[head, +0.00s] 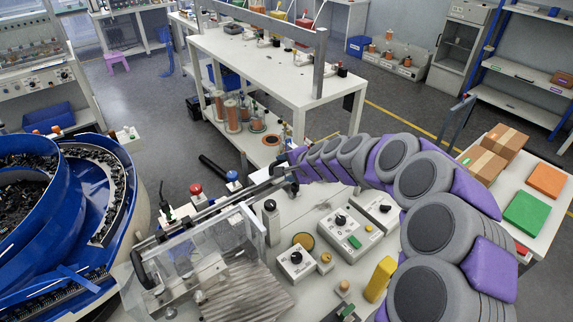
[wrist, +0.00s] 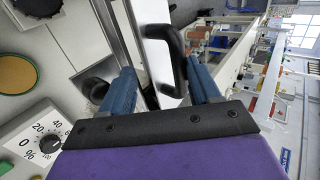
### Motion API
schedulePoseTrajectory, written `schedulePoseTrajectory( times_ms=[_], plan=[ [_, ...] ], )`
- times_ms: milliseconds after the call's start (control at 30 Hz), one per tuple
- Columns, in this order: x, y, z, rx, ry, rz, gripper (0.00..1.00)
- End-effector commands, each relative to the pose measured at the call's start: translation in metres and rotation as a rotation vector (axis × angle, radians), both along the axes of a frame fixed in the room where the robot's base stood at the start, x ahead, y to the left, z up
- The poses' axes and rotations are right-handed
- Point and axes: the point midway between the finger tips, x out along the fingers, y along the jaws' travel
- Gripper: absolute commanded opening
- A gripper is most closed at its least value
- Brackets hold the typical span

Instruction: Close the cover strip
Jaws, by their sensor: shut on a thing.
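The cover strip (head: 228,203) seems to be the long metallic strip running from the clear-walled machine up and right to my gripper (head: 284,173) in the head view. In the wrist view, the strip (wrist: 125,28) is a shiny plate with a dark edge, bearing a black bow-shaped handle (wrist: 180,65). My gripper (wrist: 163,88) has its two blue fingers either side of the handle and is shut on it. The exact contact is partly hidden behind the gripper's dark front plate.
The clear-walled machine (head: 215,262) stands at the strip's lower end. A blue bowl feeder (head: 55,215) is on the left. Control boxes with dials (head: 296,262) stand on the bench below my arm. Red (head: 196,189) and blue (head: 232,176) knobs stand beside the strip.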

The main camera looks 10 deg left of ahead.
Motion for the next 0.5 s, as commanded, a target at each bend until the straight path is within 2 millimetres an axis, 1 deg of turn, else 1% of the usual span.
schedulePoseTrajectory(
  times_ms=[33,133,233,500],
  plan=[
    [-0.0024,0.0005,-0.006,-0.003,0.011,0.003,0.37],
    [-0.0015,0.0013,-0.0045,-0.004,0.008,0.001,0.34],
    [-0.0008,0.0016,-0.0034,-0.003,0.006,0.0,0.27],
    [0.0002,0.0007,-0.0012,-0.002,0.001,-0.002,0.27]
  ],
)
